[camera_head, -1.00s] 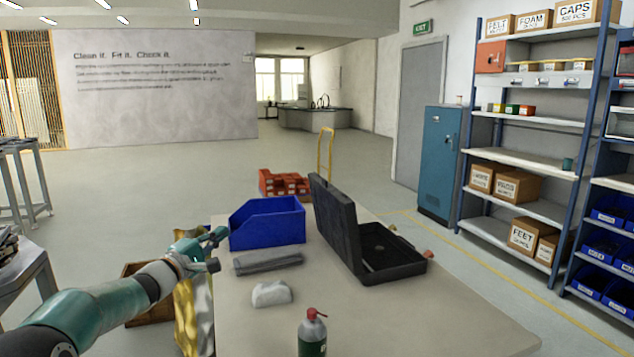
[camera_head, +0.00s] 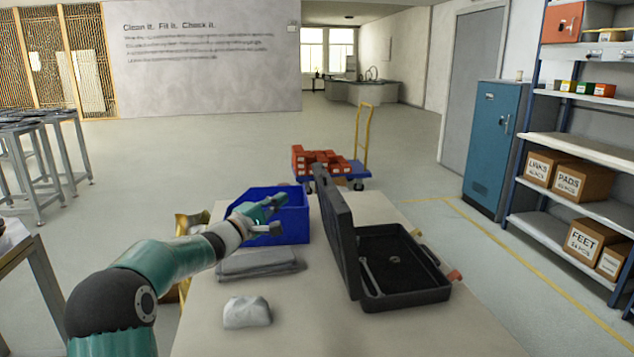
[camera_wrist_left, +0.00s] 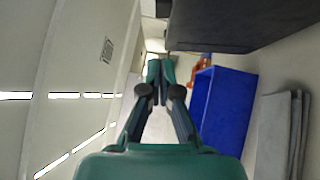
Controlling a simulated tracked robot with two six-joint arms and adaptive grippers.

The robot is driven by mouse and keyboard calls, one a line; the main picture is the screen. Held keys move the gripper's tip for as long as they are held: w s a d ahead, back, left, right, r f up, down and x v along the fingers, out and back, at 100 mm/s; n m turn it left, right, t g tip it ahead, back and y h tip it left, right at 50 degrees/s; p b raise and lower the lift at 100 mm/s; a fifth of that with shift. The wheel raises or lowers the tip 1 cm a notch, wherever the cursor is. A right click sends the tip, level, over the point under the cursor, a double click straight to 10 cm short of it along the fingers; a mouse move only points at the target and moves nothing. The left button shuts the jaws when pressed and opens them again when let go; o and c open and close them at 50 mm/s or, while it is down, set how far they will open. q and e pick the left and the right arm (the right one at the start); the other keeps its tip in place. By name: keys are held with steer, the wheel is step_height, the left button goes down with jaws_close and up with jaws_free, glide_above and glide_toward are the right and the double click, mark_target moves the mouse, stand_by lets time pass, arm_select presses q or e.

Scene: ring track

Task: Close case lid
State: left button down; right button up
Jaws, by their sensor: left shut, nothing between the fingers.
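The black case (camera_head: 405,270) stands open on the table, its lid (camera_head: 341,240) raised upright along its left side. A wrench (camera_head: 371,279) lies inside the case. My left gripper (camera_head: 277,212) is shut and empty, held in front of the blue bin and to the left of the lid, apart from it. In the left wrist view the gripper (camera_wrist_left: 160,68) points ahead with fingers together, and a dark panel that looks like the lid (camera_wrist_left: 230,22) spans the upper right. My right gripper is not in view.
The blue bin (camera_head: 296,226) stands at the table's back left. A folded grey cloth (camera_head: 260,264) and a white cloth lump (camera_head: 247,312) lie in front of it. A cart with red bins (camera_head: 322,162) stands beyond the table. The tabletop (camera_head: 330,335) is clear at the front.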

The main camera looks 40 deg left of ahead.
arm_select(q)
steer(key=p, duration=0.2)
glide_toward(322, 178)
steer(key=w+a, duration=0.4)
steer(key=shift+w+d+r+b, duration=0.15)
steer(key=shift+w+d+b, duration=0.05)
steer(key=shift+w+d, duration=0.45)
steer(key=shift+w+d+r+b, duration=0.15)
steer(key=shift+w+d+b, duration=0.05)
steer(key=shift+w+d, duration=0.5)
steer(key=shift+a, duration=0.15)
